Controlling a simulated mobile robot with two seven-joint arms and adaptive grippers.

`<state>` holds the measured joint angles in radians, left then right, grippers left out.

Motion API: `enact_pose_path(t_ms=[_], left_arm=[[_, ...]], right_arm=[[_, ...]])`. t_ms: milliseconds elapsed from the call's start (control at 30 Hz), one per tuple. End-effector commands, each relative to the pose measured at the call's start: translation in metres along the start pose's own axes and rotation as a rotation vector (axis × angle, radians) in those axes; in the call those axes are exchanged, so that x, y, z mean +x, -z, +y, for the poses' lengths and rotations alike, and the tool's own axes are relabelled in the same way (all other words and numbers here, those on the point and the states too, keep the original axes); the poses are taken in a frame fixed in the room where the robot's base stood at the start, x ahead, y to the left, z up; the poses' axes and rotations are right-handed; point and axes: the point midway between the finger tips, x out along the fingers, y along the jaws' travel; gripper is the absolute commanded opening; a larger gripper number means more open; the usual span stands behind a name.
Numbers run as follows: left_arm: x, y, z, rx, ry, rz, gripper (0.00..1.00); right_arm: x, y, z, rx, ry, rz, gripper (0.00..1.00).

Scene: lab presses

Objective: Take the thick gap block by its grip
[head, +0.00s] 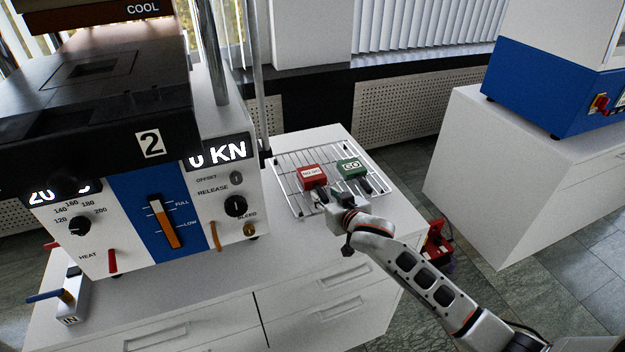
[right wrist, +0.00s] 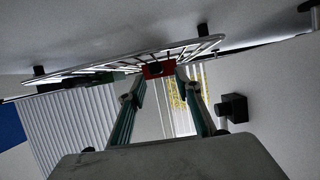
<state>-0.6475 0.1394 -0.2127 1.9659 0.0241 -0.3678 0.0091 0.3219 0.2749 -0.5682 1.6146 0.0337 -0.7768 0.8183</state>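Two gap blocks with dark grips lie on a wire rack (head: 290,199). One is red and seems to read NO GO (head: 312,175); the other is green and reads GO (head: 350,168). Which is thicker I cannot tell. My right gripper (head: 322,197) is at the near side of the red block, its fingers partly hidden. In the right wrist view the gripper (right wrist: 160,82) is open, its fingers to either side of the red block's dark grip end (right wrist: 157,69). Contact is not clear. The green block (right wrist: 98,79) is left of the fingers there. My left gripper is out of view.
A press (head: 150,215) marked 2 stands left of the rack on the white cabinet (head: 300,290). A thin upright post (head: 259,80) rises beside the rack. A blue and white machine (head: 545,75) stands on a cabinet at right. A red item (head: 436,240) is low beside the cabinet.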

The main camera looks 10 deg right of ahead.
Motion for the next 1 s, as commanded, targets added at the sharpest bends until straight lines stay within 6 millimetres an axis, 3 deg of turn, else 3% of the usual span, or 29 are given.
enact_pose_path(t_ms=[233,567,700,1000], left_arm=[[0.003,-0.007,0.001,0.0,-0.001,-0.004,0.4],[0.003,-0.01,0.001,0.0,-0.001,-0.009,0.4],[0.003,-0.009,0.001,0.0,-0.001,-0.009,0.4],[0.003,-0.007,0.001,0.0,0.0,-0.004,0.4]], right_arm=[[0.032,0.0,0.003,-0.001,-0.001,0.0,0.33],[0.038,0.0,0.003,-0.001,0.0,0.0,0.33],[0.038,0.0,0.003,-0.001,-0.001,0.0,0.02],[0.038,0.003,0.003,0.0,0.0,0.004,0.0]])
